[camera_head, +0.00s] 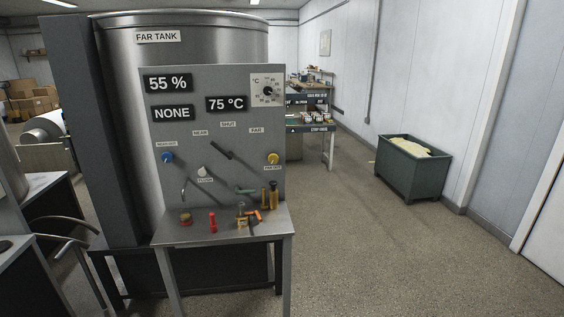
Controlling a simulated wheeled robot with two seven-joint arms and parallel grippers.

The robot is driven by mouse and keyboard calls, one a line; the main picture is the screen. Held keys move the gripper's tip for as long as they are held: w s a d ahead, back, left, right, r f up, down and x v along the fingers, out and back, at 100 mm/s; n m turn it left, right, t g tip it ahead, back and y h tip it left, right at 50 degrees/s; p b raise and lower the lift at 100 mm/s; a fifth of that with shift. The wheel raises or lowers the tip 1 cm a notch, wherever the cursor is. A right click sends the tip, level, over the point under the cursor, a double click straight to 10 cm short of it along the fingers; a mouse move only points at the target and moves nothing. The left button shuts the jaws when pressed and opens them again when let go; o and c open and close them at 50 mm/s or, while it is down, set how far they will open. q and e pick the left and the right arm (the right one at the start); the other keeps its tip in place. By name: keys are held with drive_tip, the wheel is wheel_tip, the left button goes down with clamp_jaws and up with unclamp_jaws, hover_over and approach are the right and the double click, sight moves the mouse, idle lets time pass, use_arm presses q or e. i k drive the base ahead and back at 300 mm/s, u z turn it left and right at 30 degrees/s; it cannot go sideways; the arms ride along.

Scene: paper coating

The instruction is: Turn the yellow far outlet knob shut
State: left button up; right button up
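The yellow knob (273,158) sits at the right side of the grey control panel (240,80), in front of the far tank (200,35). A small label, too small to read surely, is just below it. Its exact turn position is too small to tell. A black lever (222,152) is left of it, slanting, among plates that read NEAR, SHUT and FAR. Neither of my grippers shows in the head view.
A blue knob (167,157) and a white knob (202,172) are also on the panel. A small metal table (190,236) with several tools stands before it. A green bin (412,172) is at the right. The floor right of the table is clear.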

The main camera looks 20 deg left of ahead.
sight(273, 159)
drive_tip(key=z, duration=0.55)
drive_tip(key=i, duration=0.9)
drive_tip(key=z, duration=0.55)
drive_tip(key=i, duration=1)
drive_tip(key=u, duration=0.7)
drive_tip(key=i, duration=0.8)
drive_tip(key=u, duration=0.75)
